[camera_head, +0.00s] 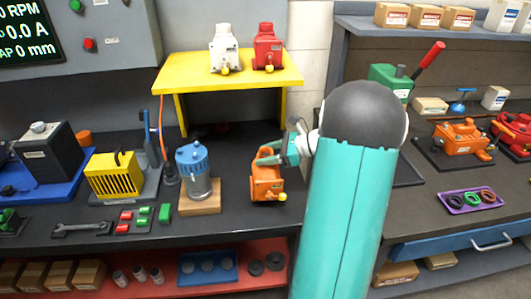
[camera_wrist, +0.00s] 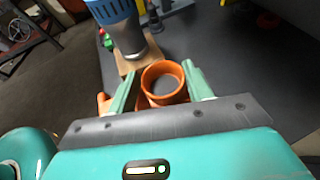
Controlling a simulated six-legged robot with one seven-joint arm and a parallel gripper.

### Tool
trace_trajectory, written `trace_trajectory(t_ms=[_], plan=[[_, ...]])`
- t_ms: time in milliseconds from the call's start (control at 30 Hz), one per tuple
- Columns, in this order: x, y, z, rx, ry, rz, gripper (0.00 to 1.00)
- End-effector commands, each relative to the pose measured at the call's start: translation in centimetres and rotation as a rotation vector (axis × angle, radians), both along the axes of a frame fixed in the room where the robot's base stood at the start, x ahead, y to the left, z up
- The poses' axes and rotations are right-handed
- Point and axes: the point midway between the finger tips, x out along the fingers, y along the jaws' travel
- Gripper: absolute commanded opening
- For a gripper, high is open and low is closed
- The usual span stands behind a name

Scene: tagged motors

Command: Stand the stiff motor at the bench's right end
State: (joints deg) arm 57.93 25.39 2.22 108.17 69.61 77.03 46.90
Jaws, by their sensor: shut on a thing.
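My gripper (camera_head: 274,156) is shut on an orange motor (camera_head: 266,184), with a finger on each side of its round orange top. In the wrist view the fingers (camera_wrist: 162,88) flank this open orange ring (camera_wrist: 164,97). The motor looks upright over the dark bench (camera_head: 232,215), right of the blue-topped motor; I cannot tell whether its base touches the bench. A white motor (camera_head: 224,48) and a red motor (camera_head: 267,47) stand on the yellow shelf. No readable label shows which motor is stiff. My arm hides part of the bench's right end.
A blue-topped motor (camera_head: 197,170) stands on a wooden block close left of the held motor. Red and green blocks (camera_head: 135,218) and a yellow-grilled unit (camera_head: 115,176) lie further left. Another bench at right holds an orange machine (camera_head: 460,140) and a purple tray (camera_head: 451,206).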

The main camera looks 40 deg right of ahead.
Motion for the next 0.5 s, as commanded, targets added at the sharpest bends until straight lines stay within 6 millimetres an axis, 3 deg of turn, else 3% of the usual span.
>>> trace_trajectory(t_ms=[300, 500], plan=[[0.3, -0.3, -3.0, 0.002, -0.003, 0.001, 0.0], [0.3, -0.3, -3.3, -0.001, -0.005, 0.002, 0.0]])
